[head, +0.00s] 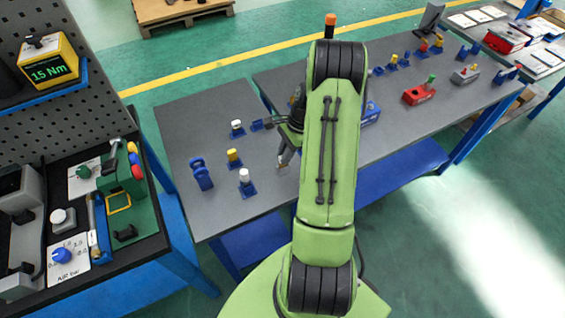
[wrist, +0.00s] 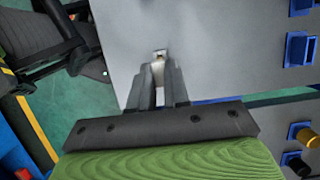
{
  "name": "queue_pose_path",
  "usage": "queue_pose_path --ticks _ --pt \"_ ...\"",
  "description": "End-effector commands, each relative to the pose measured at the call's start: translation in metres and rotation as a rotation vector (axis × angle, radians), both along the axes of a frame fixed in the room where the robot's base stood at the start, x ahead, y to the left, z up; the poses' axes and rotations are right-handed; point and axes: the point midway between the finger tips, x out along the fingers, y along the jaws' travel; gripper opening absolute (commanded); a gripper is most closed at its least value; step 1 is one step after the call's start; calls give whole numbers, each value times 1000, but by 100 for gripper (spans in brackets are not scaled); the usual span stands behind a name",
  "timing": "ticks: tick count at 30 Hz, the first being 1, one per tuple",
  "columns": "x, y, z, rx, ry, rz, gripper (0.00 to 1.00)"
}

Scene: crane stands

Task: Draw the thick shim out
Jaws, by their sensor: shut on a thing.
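In the head view my gripper (head: 283,160) is partly hidden by my green arm, near the bench's middle. Its two grey fingers are close together, shut on a small pale piece (wrist: 159,57) that shows between and just past the tips. It looks pale with a brownish end; I cannot tell for sure that it is the thick shim. Whether the piece touches anything beyond the fingers is too small to tell.
Small blue stands with a white cap (head: 245,176), a yellow cap (head: 233,156) and another white cap (head: 236,126) stand left of my gripper, beside a blue bracket (head: 201,176). A red block (head: 419,94) sits further right. The bench top (head: 215,215) is bare near its front left.

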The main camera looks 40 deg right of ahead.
Motion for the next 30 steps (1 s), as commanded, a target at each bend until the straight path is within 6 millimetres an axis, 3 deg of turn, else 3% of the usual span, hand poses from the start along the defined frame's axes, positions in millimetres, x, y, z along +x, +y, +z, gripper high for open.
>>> queue_pose_path --ticks 19,30 --pt "0 0 40 1 0 0 0" --pt "0 0 40 0 0 0 0"
